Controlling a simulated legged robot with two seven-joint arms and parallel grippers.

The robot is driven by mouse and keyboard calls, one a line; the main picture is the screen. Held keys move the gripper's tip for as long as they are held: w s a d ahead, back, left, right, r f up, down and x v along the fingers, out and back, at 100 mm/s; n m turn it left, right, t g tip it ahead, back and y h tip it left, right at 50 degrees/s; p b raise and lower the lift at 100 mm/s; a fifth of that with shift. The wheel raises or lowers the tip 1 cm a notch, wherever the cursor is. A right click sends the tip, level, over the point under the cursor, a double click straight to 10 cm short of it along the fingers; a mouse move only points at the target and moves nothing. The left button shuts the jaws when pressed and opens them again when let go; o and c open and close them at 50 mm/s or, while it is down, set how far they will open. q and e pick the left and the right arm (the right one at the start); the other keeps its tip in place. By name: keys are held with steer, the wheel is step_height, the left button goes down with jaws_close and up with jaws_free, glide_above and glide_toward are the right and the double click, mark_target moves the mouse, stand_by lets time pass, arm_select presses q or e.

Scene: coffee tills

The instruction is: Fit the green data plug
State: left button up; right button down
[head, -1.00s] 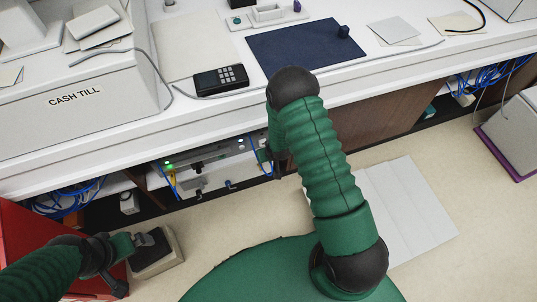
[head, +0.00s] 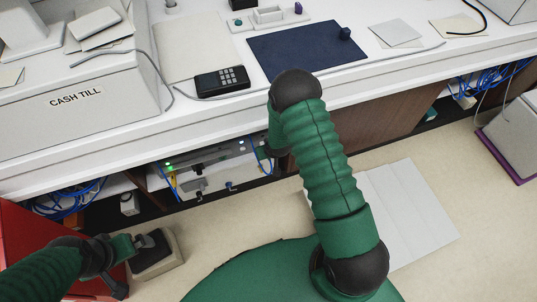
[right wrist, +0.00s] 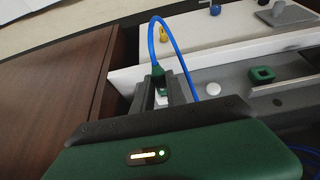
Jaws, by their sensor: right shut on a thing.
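In the right wrist view my right gripper (right wrist: 162,92) is shut on the green data plug (right wrist: 157,71), with a blue cable looping up from it. A pale part shows between the fingers below it. A green-rimmed square socket (right wrist: 262,74) lies to the right of the fingers on a grey panel, apart from the plug. In the head view my right gripper is mostly hidden behind its arm, at the open shelf under the counter. My left gripper (head: 138,243) is low at the left, by a black-topped beige block (head: 160,262); its jaws are unclear.
The grey unit (head: 212,170) with small lights sits in the shelf under the counter edge. The wrist view shows a white knob (right wrist: 213,89), a yellow plug (right wrist: 163,34) and a blue plug (right wrist: 215,9). A brown wooden panel (right wrist: 50,95) stands left of the fingers.

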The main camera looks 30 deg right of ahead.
steer(key=shift+w, duration=0.25)
steer(key=c, duration=1.3)
jaws_free()
steer(key=p+v, duration=0.6)
steer(key=v, duration=1)
steer(key=shift+s+r, duration=0.25)
steer(key=shift+r, duration=0.05)
